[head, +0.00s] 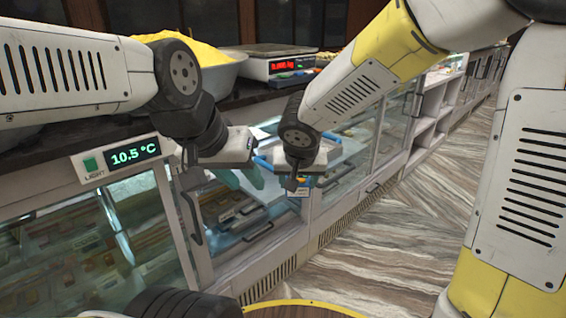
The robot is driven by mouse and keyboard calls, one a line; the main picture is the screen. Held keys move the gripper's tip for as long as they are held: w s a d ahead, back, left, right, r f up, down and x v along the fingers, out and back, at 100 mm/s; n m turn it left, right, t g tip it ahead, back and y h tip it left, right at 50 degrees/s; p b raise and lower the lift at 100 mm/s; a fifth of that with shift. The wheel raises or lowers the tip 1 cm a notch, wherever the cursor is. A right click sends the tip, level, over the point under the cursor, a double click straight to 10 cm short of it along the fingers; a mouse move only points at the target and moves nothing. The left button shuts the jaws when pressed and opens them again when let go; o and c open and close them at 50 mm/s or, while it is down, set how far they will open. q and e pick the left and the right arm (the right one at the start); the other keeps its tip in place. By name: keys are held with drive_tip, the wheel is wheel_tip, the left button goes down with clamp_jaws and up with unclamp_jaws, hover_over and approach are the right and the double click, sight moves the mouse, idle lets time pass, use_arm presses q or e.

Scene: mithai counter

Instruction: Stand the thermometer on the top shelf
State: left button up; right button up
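My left gripper (242,178) is in front of the glass counter, its two teal fingers apart with nothing seen between them. My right gripper (297,184) is just right of it, pointing down, its fingers mostly hidden by its own wrist. A small item with an orange and blue face (304,192) shows just below the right gripper; I cannot tell whether it is the thermometer or whether it is held. Blue bars (262,162) show beside the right wrist. The case's inner shelves are partly seen through the glass, and the arms hide the top shelf's middle.
A temperature display (134,154) reading 10.5 °C is on the counter front. A scale (270,62) with red digits and a bowl of yellow food (215,75) stand on the countertop. Open white shelving (432,105) is farther right. The striped floor (385,240) is clear.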

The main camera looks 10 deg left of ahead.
hover_over(266, 188)
drive_tip(key=shift+s+d+f, duration=0.1)
drive_tip(key=shift+d+f, duration=0.15)
drive_tip(key=shift+f, duration=0.3)
drive_tip(key=shift+w+a+f, duration=0.1)
drive_tip(key=shift+a+f, duration=0.05)
drive_tip(key=shift+f, duration=0.75)
drive_tip(key=shift+w+a+f, duration=0.1)
drive_tip(key=shift+a+f, duration=0.05)
drive_tip(key=shift+f, duration=0.75)
drive_tip(key=shift+f, duration=0.1)
drive_tip(key=o, duration=1.5)
